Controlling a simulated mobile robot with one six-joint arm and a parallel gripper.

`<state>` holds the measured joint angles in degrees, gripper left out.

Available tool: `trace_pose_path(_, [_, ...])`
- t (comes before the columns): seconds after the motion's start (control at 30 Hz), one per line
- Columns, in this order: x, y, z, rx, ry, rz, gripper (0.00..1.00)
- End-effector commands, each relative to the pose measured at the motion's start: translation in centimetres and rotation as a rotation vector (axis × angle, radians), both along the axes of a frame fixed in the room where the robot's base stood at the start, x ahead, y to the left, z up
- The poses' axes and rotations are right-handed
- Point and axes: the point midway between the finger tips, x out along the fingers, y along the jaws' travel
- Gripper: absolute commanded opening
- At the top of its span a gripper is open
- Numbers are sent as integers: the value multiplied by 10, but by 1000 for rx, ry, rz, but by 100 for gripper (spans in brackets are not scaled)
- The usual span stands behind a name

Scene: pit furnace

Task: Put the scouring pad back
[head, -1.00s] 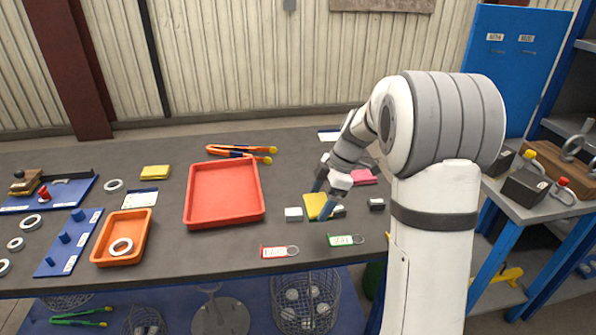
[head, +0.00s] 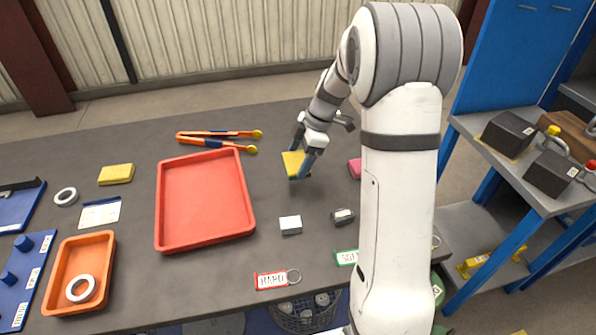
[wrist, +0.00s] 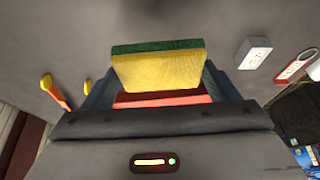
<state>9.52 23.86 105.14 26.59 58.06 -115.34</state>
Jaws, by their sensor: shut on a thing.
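The scouring pad (head: 293,165) is a yellow block with a green layer along one face. My gripper (head: 303,160) is shut on it, and the pad stands out between the blue-grey fingers. In the wrist view the pad (wrist: 158,70) shows its yellow side, with the green layer along the far edge. In the head view it is right of the red tray and appears held over the dark table; the gap below it is hard to judge. Another yellow block (head: 116,174) lies on the table left of the tray.
The red tray (head: 248,212) is empty. Orange-handled tongs (head: 215,138) lie behind it. An orange tray (head: 105,245) holds a ring.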

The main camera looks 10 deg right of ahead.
Motion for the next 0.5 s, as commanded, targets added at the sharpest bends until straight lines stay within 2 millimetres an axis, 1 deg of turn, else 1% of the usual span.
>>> trace_pose_path(0.03, [-1, 0, -8, 0, 2, 0, 60])
trace_pose_path(0.1, [0, 0, -16, 0, 2, 0, 60])
trace_pose_path(0.27, [0, 0, -27, 0, 0, -1, 60])
trace_pose_path(0.4, [-1, -1, -47, 0, 4, -1, 60])
trace_pose_path(0.5, [-1, -1, -57, 0, 2, -1, 60])
